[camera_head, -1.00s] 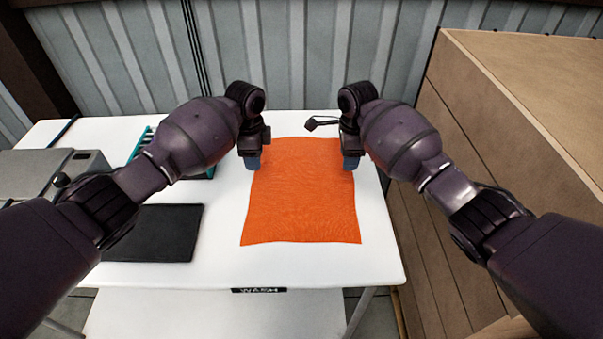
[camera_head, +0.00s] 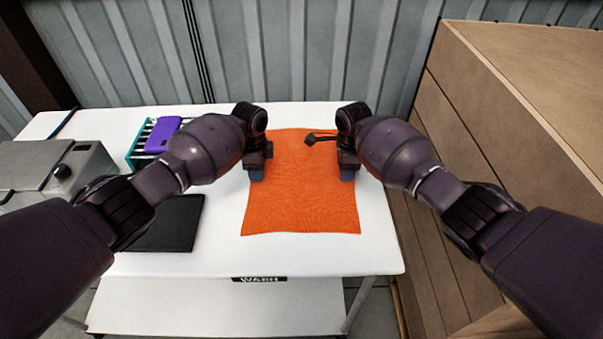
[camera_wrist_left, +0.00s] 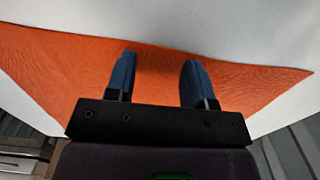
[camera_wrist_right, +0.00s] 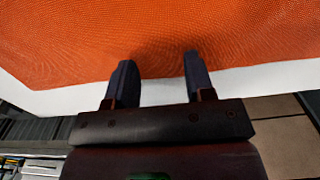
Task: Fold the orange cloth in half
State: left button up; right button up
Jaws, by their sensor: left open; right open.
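The orange cloth (camera_head: 302,195) lies flat and spread out on the white table, its long sides running from back to front. My left gripper (camera_head: 256,175) is over the cloth's left edge towards the back, pointing down. In the left wrist view its two fingers (camera_wrist_left: 158,78) are apart with cloth beneath them and nothing between them. My right gripper (camera_head: 347,174) is at the cloth's right edge towards the back. In the right wrist view its fingers (camera_wrist_right: 157,82) are apart and empty, near the cloth's edge (camera_wrist_right: 90,50). Whether either touches the cloth I cannot tell.
A black flat pad (camera_head: 172,228) lies left of the cloth. A teal rack (camera_head: 139,157) with a purple item (camera_head: 163,134) stands behind it, and a grey metal box (camera_head: 50,172) at far left. Wooden crates (camera_head: 480,150) flank the table's right side. The white table's front (camera_head: 300,262) is clear.

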pick_arm(q)
jog(key=shift+f, duration=0.1)
jog(key=shift+f, duration=0.1)
pick_arm(e)
jog(key=shift+f, duration=0.2)
pick_arm(q)
jog(key=shift+c, duration=0.2)
pick_arm(e)
jog(key=shift+c, duration=0.2)
pick_arm(q)
grip_shut()
pick_arm(e)
grip_shut()
